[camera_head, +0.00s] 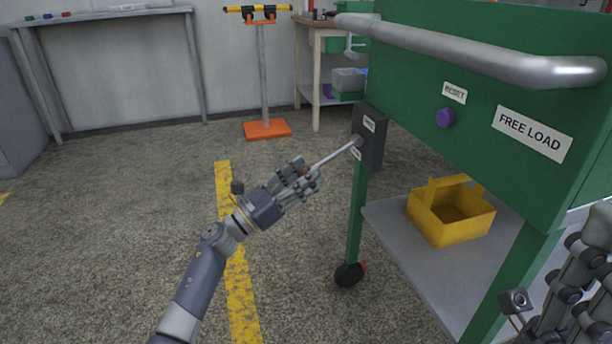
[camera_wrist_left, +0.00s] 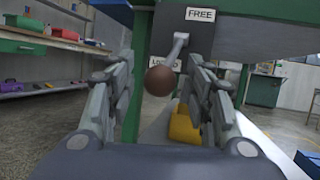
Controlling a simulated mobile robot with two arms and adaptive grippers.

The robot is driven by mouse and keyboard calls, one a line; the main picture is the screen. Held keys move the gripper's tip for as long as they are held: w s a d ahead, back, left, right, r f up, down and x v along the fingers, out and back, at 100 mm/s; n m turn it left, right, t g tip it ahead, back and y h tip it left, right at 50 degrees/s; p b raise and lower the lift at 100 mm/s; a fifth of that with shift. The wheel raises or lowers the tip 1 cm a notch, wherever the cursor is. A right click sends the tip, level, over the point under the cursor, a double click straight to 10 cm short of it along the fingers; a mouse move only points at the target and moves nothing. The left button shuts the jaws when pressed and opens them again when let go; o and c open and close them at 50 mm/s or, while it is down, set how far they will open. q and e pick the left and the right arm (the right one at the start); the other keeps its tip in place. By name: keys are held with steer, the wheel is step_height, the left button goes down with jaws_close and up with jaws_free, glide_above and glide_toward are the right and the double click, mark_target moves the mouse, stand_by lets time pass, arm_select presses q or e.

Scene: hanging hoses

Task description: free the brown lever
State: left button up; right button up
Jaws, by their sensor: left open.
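The lever has a round brown knob (camera_wrist_left: 160,81) and a metal rod (camera_head: 336,155). The rod comes out of a dark box (camera_head: 374,140) on the green cart. In the left wrist view a FREE label (camera_wrist_left: 200,14) is above the rod, and another label, partly hidden and seemingly LOCK, is behind the knob. The rod slants down toward me. My left gripper (camera_head: 308,178) is open, its fingers on both sides of the knob, with gaps visible in the wrist view. My right gripper (camera_head: 575,285) is at the lower right, partly cut off.
The green cart (camera_head: 470,75) carries a metal handrail (camera_head: 480,55), a purple RESET button (camera_head: 445,118) and a FREE LOAD label (camera_head: 533,133). A yellow bin (camera_head: 450,228) stands on its lower shelf. An orange-based stand (camera_head: 267,129) is behind. The floor at left is clear.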

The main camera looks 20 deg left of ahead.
arm_select(q)
steer(key=shift+w+d+r, duration=0.15)
steer(key=shift+w+d, duration=0.05)
steer(key=shift+w, duration=0.1)
jaws_close()
steer(key=shift+r, duration=0.1)
